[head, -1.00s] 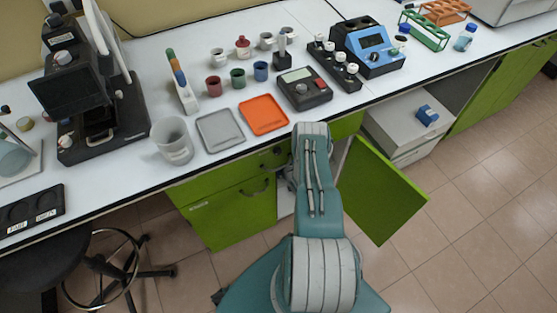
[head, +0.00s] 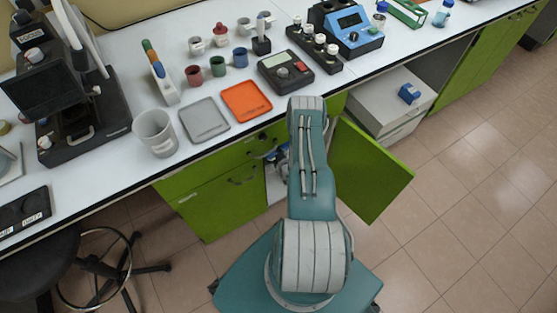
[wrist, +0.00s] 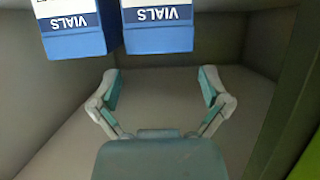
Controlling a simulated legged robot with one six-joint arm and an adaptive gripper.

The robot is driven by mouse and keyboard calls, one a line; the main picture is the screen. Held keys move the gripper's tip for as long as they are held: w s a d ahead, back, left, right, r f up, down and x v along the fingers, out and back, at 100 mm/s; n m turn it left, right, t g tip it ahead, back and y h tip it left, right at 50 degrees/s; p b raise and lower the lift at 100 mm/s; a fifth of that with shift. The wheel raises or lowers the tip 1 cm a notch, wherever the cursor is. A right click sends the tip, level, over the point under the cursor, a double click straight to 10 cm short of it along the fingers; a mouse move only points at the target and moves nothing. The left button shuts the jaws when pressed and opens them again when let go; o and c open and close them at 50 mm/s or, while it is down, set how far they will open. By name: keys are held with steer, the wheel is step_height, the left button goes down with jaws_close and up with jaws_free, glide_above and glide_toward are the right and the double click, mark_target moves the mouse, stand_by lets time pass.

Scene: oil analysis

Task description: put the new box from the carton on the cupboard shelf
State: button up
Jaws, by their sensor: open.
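My gripper (wrist: 160,76) is open and empty in the wrist view. Its two fingers are spread over a bare grey surface inside a grey-walled space, with a green strip at the right edge. Two blue and white boxes stand side by side past the fingertips, a left one (wrist: 72,42) and a right one (wrist: 158,38). Both read VIALS upside down and are cut off by the top edge; neither is between the fingers. In the head view the cupboard's green door (head: 366,172) stands open, and my arm hides most of the opening and my gripper. I cannot make out the carton.
The white worktop (head: 240,135) above carries a grey tray (head: 204,121), an orange tray (head: 246,101) and a beaker (head: 155,133) near its edge. A pale drawer unit (head: 385,103) right of the door bears a small blue item (head: 409,94). Floor at right is clear.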

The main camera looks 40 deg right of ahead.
steer(key=v, duration=0.5)
steer(key=shift+s+a+r, duration=0.1)
steer(key=shift+s+r, duration=0.05)
steer(key=shift+s, duration=0.2)
